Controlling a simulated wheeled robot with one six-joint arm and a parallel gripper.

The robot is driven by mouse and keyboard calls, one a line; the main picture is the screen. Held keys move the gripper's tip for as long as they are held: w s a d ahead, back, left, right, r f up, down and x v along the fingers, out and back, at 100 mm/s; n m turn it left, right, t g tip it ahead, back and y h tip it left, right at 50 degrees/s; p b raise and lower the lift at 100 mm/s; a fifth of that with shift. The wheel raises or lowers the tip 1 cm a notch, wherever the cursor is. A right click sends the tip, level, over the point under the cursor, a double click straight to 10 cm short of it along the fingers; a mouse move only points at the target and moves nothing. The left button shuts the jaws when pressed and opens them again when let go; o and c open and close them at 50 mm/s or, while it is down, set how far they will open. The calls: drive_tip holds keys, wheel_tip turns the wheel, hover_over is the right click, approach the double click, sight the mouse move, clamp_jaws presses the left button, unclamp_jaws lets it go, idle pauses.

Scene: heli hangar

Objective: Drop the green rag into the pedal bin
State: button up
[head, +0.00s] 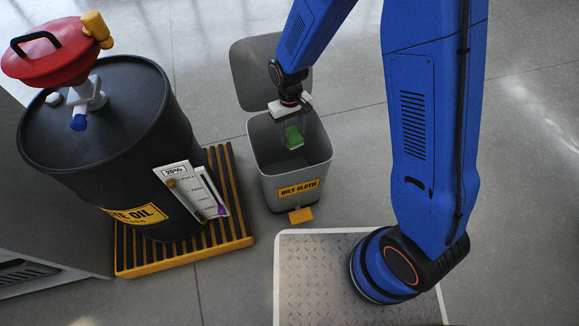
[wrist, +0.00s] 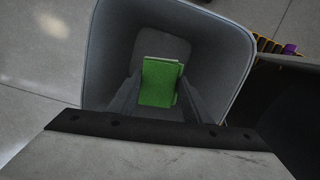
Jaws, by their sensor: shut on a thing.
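The green rag (head: 294,138) is a small folded piece, pinched between the two fingers of my gripper (head: 290,122). My gripper points down over the open mouth of the grey pedal bin (head: 262,165), which has a yellow "OILY CLOTH" label. In the wrist view the rag (wrist: 160,82) shows between the dark fingers, with the bin's rim (wrist: 245,70) around it and the bin's inside beyond. The rag appears within the mouth's outline; its exact height against the rim is hard to tell. The bin's lid (head: 255,75) stands open at the back.
A black waste oil drum (head: 120,130) with a red funnel (head: 50,58) stands left of the bin on a slatted yellow-edged pallet (head: 190,258). A yellow pedal (head: 300,215) sticks out at the bin's front. Open floor (head: 355,150) lies right of the bin.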

drive_tip(key=o, duration=1.2)
drive_tip(key=shift+c, duration=0.2)
wheel_tip(320, 180, up, 17)
drive_tip(key=w, duration=0.2)
drive_tip(key=shift+a, duration=0.45)
drive_tip(key=shift+r, duration=0.1)
